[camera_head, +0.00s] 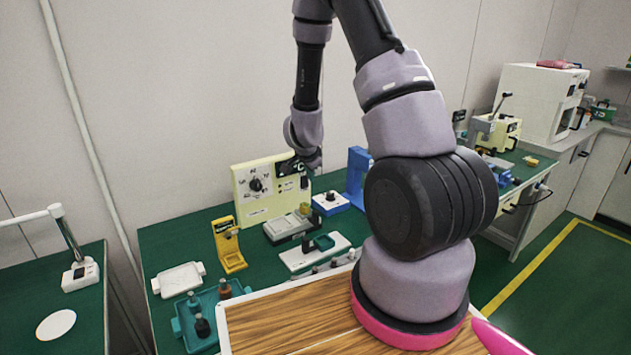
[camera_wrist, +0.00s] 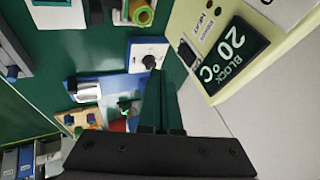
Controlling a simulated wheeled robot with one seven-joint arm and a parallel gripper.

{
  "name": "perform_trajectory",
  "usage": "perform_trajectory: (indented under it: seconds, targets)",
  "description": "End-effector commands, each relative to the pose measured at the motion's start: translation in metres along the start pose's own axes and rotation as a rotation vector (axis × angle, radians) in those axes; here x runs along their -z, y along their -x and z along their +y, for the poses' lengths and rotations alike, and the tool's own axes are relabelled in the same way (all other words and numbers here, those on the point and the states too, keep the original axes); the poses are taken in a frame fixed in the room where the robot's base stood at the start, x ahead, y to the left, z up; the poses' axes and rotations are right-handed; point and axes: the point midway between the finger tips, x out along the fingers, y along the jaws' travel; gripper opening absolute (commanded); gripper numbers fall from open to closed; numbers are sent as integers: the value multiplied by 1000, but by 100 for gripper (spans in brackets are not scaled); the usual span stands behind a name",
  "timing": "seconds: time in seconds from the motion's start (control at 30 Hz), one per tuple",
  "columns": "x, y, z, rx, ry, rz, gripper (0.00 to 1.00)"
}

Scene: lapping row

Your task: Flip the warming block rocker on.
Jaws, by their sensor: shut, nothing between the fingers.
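The warming block's cream control panel (camera_head: 255,207) stands upright at the back of the green bench, with a black dial on its face. In the wrist view, the panel (camera_wrist: 272,70) fills the upper right. Its dark display (camera_wrist: 234,55) reads "BLOCK 20 °C". A small dark part that looks like the rocker (camera_wrist: 187,53) sits beside the display; which way it is tipped is too small to tell. My gripper (camera_head: 314,163) is in front of the panel's upper right corner. In the wrist view, my gripper (camera_wrist: 158,80) is shut and empty, with its fingers left of the dark part.
A blue box with a white top and black knob (camera_head: 331,203) and a blue stand (camera_head: 357,178) stand right of the panel. A yellow holder (camera_head: 228,247), a white tray (camera_head: 179,279) and a teal tray (camera_head: 190,326) are at the left. The wall is close behind.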

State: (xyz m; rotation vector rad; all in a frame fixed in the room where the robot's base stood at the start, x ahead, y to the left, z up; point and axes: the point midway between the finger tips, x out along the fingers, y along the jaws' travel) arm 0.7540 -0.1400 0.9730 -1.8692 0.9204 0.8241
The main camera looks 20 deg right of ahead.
Motion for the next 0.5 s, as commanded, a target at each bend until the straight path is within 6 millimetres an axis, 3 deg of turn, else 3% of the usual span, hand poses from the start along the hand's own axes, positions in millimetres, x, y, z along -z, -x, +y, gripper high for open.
perform_trajectory:
  seconds: [0.33,0.5]
  targets:
    - [-1,0,1,0,0,0,0]
    - [-1,-12,1,-2,0,0,0]
